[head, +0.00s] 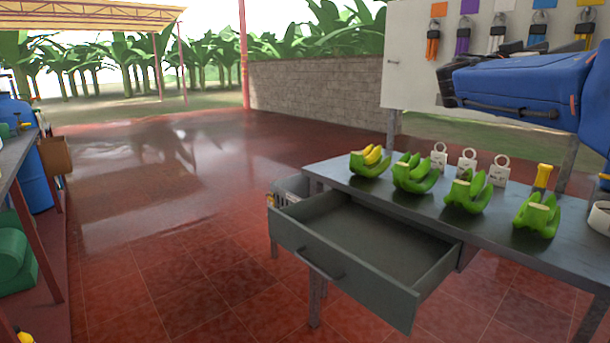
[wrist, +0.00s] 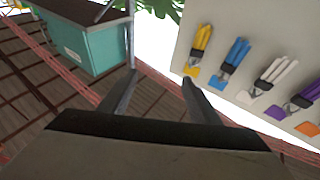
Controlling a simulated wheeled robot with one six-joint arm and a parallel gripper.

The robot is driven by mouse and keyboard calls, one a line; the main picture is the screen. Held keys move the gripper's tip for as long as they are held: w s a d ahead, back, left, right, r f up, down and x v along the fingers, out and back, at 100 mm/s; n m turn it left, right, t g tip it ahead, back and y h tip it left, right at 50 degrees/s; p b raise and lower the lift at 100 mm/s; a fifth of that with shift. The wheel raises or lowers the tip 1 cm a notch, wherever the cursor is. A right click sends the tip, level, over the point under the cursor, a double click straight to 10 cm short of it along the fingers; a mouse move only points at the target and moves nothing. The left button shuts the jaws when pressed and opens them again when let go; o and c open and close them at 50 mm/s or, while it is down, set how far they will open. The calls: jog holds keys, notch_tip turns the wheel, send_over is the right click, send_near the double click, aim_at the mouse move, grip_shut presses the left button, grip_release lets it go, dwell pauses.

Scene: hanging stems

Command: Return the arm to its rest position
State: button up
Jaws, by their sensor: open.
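My gripper (wrist: 159,80) is open in the wrist view, with its two dark fingers apart and nothing between them. In the head view my blue arm reaches in from the right, above the table and in front of the white board (head: 405,60). Its dark wrist end is near the board. The fingers are hard to make out there. The white board also shows at the right of the wrist view (wrist: 215,15), to the right of the fingers, with coloured tags and bundles on it.
A dark table (head: 400,205) holds several green banana clusters (head: 467,195), one with yellow fruit (head: 372,155), and white tags (head: 468,162). Its empty drawer (head: 355,240) is pulled out. A shelf with a blue barrel (head: 35,165) stands left. The red floor (head: 150,190) is clear.

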jog(key=s+a+f+n+y, duration=0.25)
jog(key=s+f+y, duration=0.2)
jog(key=f, duration=0.55)
jog(key=s+a+f+n+y, duration=0.1)
jog(key=s+f+n+y, duration=0.3)
jog(key=f, duration=0.5)
jog(key=s+a+f+n+y, duration=0.2)
jog(key=s+f, duration=0.4)
jog(key=f, duration=0.4)
jog(key=s+a+f+n+y, duration=0.3)
jog(key=s+a+f+y, duration=0.2)
jog(key=a+f, duration=0.5)
jog(key=s+a+f+n+t+y, duration=0.1)
jog(key=s+a+f+n+y, duration=0.3)
jog(key=s+a+f, duration=0.5)
notch_tip(320, 180, down, 4)
jog(key=shift+s+a+f+y, duration=0.25)
jog(key=shift+s+a+y, duration=0.15)
jog(key=shift+a+y, duration=0.55)
jog(key=shift+n, duration=0.25)
